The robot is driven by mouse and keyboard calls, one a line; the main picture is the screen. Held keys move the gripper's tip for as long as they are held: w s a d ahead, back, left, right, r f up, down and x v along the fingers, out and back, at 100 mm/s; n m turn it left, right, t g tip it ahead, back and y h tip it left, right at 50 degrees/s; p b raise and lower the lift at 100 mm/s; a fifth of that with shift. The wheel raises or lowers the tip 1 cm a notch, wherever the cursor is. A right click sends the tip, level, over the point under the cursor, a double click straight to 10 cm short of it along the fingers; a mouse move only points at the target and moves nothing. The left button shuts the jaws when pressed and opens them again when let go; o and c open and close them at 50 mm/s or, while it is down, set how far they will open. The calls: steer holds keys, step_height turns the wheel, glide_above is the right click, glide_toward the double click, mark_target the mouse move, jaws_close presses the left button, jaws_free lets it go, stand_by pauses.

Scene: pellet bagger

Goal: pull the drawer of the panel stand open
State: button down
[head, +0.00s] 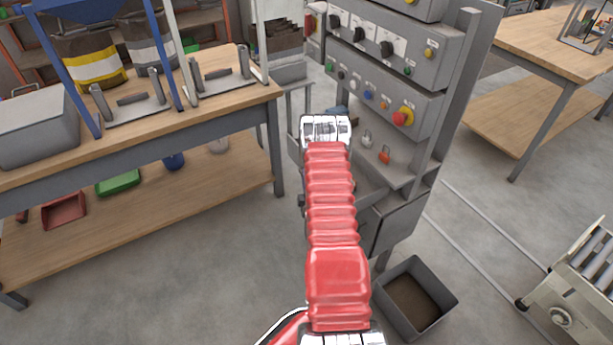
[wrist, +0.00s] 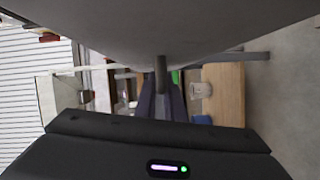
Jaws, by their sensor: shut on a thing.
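The grey panel stand (head: 385,60) stands right of centre in the head view, with knobs and buttons on its upper faces. Its drawer (head: 400,222) is low on the stand, below a small shelf; my red arm covers its left part, so I cannot tell how far out it is. In the wrist view a broad grey surface (wrist: 160,28), likely the drawer front, fills the top. A short dark handle post (wrist: 160,68) comes down from it. My gripper (wrist: 161,98) is shut on this handle; in the head view my arm hides the fingers.
A workbench (head: 150,135) with stands and a grey box is on the left. An open grey bin (head: 418,305) sits on the floor just below the drawer.

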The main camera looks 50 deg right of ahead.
steer(key=shift+s+a+f, duration=0.15)
steer(key=shift+s+f, duration=0.05)
steer(key=shift+f, duration=0.15)
steer(key=c, duration=2.2)
jaws_free()
steer(key=o, duration=0.4)
steer(key=shift+r, duration=0.15)
steer(key=shift+c, duration=0.2)
steer(key=shift+r, duration=0.1)
steer(key=v, duration=1.3)
steer(key=shift+s+a, duration=0.25)
steer(key=shift+s, duration=0.05)
